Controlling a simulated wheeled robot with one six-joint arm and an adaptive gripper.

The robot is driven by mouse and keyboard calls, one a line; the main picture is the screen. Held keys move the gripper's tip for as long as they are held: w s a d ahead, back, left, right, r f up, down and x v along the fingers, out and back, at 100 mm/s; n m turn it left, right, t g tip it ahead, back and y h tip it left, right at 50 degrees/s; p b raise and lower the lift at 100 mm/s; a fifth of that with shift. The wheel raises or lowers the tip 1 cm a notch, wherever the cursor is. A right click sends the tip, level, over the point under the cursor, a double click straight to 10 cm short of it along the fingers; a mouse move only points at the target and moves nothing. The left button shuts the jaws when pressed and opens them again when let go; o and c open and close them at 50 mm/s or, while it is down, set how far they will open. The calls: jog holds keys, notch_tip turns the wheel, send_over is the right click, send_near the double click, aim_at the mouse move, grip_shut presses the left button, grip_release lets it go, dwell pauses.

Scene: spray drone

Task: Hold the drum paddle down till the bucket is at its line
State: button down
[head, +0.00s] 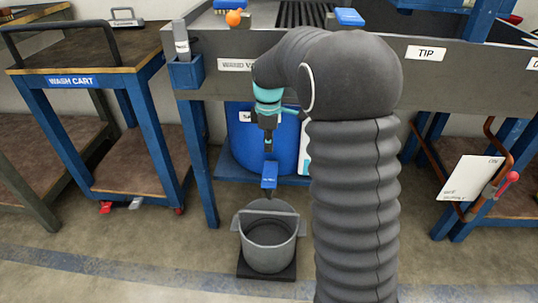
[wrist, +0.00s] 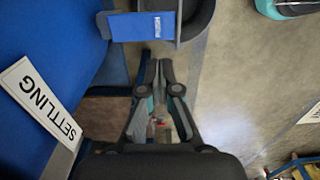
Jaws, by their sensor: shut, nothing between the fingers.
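The blue drum (head: 243,150) stands behind my arm, and its side with a "SETTLING" label fills the left of the wrist view (wrist: 40,45). The small blue drum paddle (head: 269,175) sticks out in front of the drum, above the bucket; it also shows in the wrist view (wrist: 155,27). The grey bucket (head: 268,257) stands upright on a dark pad below the paddle. Its water level and line cannot be made out. My gripper (head: 268,151) is shut and empty, pointing down just above the paddle; in the wrist view its fingertips (wrist: 159,62) appear apart from the paddle.
A grey bench edge with a "TIP" label (head: 426,53) runs behind my arm. A wash cart (head: 70,80) stands at the left. A rack with a white card (head: 472,178) and a red-knobbed lever is at the right. The floor around the bucket is clear.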

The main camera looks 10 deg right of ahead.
aim_at(268, 181)
notch_tip(268, 181, down, 13)
jog(key=shift+r+b, duration=0.2)
jog(key=shift+b, duration=0.55)
jog(key=shift+a, duration=0.1)
